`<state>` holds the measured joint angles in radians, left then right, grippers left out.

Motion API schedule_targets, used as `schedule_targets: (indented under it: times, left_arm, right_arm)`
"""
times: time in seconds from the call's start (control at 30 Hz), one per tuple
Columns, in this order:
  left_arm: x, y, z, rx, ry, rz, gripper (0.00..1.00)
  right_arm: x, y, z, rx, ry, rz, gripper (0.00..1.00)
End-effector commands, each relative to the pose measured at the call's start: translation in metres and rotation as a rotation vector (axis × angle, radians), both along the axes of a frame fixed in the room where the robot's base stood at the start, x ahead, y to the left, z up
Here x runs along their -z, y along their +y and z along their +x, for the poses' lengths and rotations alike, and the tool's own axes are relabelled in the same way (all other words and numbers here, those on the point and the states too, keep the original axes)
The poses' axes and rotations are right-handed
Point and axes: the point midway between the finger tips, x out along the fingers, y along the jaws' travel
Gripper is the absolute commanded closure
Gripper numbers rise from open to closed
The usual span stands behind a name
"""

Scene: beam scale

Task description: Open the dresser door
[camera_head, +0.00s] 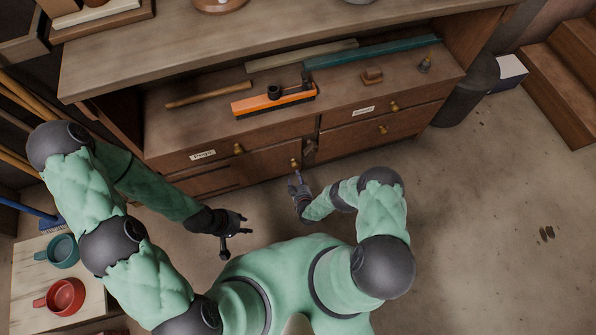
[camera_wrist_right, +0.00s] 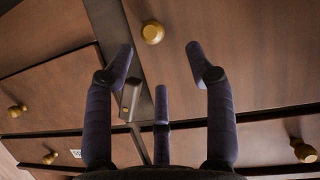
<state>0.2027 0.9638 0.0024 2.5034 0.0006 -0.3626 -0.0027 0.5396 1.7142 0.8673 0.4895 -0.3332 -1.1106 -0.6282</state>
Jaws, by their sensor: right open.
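The wooden dresser (camera_head: 225,170) stands ahead of me. Its door panel (camera_head: 262,166) at the lower left carries a round brass knob (camera_head: 295,163) and looks shut. My right gripper (camera_head: 298,178) is just in front of this knob, fingers pointing at it. In the right wrist view the knob (camera_wrist_right: 152,32) shows beyond and between the spread fingertips of the right gripper (camera_wrist_right: 160,52), apart from them. A metal latch piece (camera_wrist_right: 130,97) sits on the edge beside the door. My left gripper (camera_head: 238,226) is spread and empty, in front of the dresser, further left.
An orange brush (camera_head: 272,101) and a wooden stick (camera_head: 208,95) lie on the dresser's shelf. Drawers with brass knobs (camera_head: 383,129) are at the right. A teal mug (camera_head: 62,251) and a red mug (camera_head: 62,297) stand at the lower left.

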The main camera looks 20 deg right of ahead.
Motion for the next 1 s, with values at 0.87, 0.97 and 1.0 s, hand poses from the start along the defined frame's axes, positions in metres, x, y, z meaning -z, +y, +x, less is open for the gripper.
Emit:
schedule_targets:
  times: [0.87, 0.97, 1.0]
  left_arm:
    - [0.047, 0.0, 0.0, 0.0, 0.0, 0.0, 0.63]
    - [0.051, 0.0, 0.0, 0.0, 0.0, 0.0, 0.63]
    - [0.052, 0.0, 0.0, 0.0, 0.0, 0.0, 0.63]
  right_arm:
    - [0.034, -0.01, 0.076, 0.006, -0.067, -0.066, 0.45]
    - [0.037, -0.012, 0.086, 0.007, -0.066, -0.065, 0.45]
    - [0.038, -0.012, 0.088, 0.007, -0.066, -0.065, 0.45]
